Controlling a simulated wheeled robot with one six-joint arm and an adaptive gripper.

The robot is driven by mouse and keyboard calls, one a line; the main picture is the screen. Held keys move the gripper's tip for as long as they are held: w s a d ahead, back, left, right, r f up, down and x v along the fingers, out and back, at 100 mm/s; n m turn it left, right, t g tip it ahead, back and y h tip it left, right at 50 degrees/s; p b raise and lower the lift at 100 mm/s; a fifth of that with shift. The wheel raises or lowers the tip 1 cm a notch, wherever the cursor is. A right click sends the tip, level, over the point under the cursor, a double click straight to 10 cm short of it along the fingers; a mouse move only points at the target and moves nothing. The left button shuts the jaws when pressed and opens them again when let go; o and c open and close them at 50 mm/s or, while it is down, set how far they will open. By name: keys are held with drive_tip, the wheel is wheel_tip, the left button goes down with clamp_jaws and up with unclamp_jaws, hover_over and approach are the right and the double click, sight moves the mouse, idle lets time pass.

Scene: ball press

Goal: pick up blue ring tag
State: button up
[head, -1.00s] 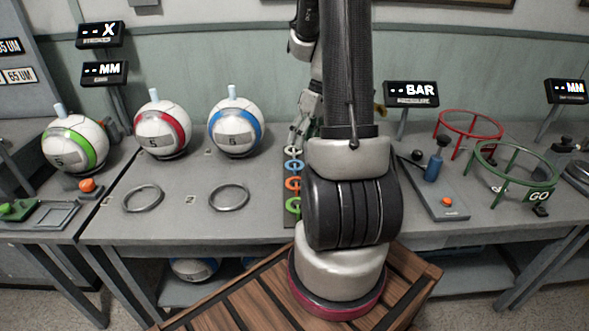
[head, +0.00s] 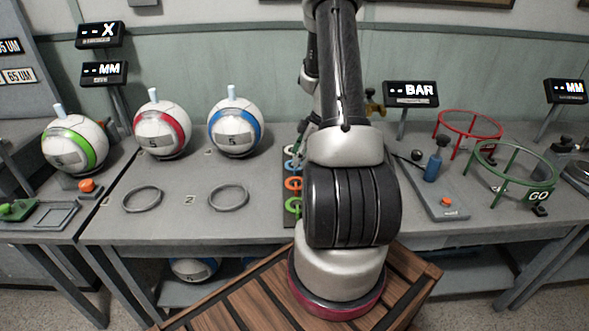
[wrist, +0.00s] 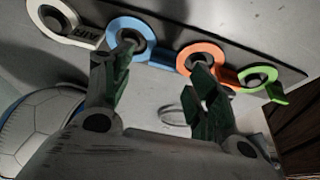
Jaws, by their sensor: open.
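The blue ring tag (wrist: 126,29) hangs on a dark peg on a grey strip, between a white tag (wrist: 62,20) and an orange tag (wrist: 203,60) in the wrist view. In the head view the blue tag (head: 292,166) is partly covered by my arm. My gripper (wrist: 160,75) is open and empty. Its left finger lies in front of the blue ring's lower part, and its right finger is in front of the orange tag. I cannot tell whether the fingers touch the tags. In the head view the gripper (head: 304,145) is mostly hidden behind my arm.
A green tag (wrist: 260,82) hangs beside the orange one. Balls with red (head: 163,128) and blue (head: 235,130) bands stand left of the tag strip. Two empty metal rings (head: 229,198) lie in front of them. A pump with a blue cylinder (head: 434,167) stands to the right.

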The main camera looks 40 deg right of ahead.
drive_tip(key=x, duration=0.3)
drive_tip(key=shift+a+f, duration=0.25)
drive_tip(key=shift+f, duration=0.1)
drive_tip(key=c, duration=0.8)
drive_tip(key=shift+c, duration=0.2)
drive_tip(key=shift+r, duration=0.15)
